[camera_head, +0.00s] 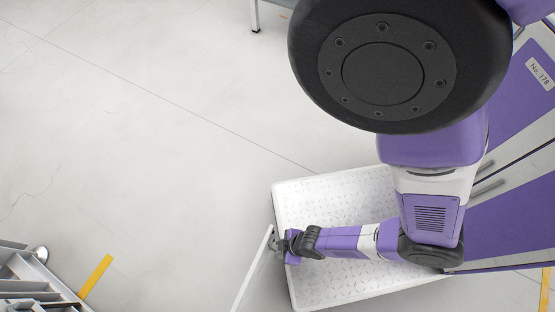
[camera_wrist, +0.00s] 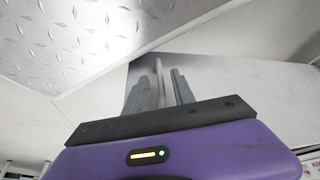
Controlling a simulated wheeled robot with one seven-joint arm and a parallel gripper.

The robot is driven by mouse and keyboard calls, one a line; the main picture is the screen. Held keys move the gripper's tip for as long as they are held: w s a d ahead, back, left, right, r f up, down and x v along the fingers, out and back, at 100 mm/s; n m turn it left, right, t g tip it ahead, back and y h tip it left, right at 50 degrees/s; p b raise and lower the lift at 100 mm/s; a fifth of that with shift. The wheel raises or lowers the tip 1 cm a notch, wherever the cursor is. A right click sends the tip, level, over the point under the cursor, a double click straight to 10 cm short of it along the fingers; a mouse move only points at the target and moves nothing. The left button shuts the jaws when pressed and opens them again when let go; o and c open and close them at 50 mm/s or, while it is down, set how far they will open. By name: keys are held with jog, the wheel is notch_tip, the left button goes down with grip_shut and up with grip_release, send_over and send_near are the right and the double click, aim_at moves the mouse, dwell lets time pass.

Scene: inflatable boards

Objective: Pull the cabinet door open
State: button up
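A thin white panel (camera_head: 253,275), which looks like the cabinet door seen edge-on, slants down and left in the head view. It stands at an angle to the white diamond-plate surface beside it. My gripper (camera_head: 283,243) is at the panel's upper end. In the wrist view my two grey fingers (camera_wrist: 160,93) stand close together with a thin pale bar (camera_wrist: 158,70), apparently the door handle, between them. They look shut on it. The fingertips' contact is hard to see. The cabinet's inside does not show.
The white diamond-plate surface (camera_head: 320,195) lies under my forearm; it also fills the wrist view's upper left (camera_wrist: 70,35). Purple panels (camera_head: 515,95) with grey handles stand at right. A grey metal structure (camera_head: 25,275) is at lower left. The floor (camera_head: 130,140) at left is clear.

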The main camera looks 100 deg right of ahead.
jog(key=shift+p+v, duration=0.6)
jog(key=shift+v, duration=1.6)
jog(key=w+d+r+n+t+p, duration=0.1)
jog(key=w+r+t+p, duration=0.2)
jog(key=r, duration=1.7)
jog(key=w+d+r+n+t+p, duration=0.1)
jog(key=w+r+t+p, duration=0.2)
jog(key=r, duration=1.6)
jog(key=w+d+r+n+t+y+p, duration=0.1)
jog(key=w+r+t+p, duration=0.2)
jog(key=r, duration=1.7)
jog(key=shift+w+d+r+t+p, duration=0.25)
jog(key=shift+w+r+t+p, duration=0.1)
jog(key=shift+t+p, duration=0.5)
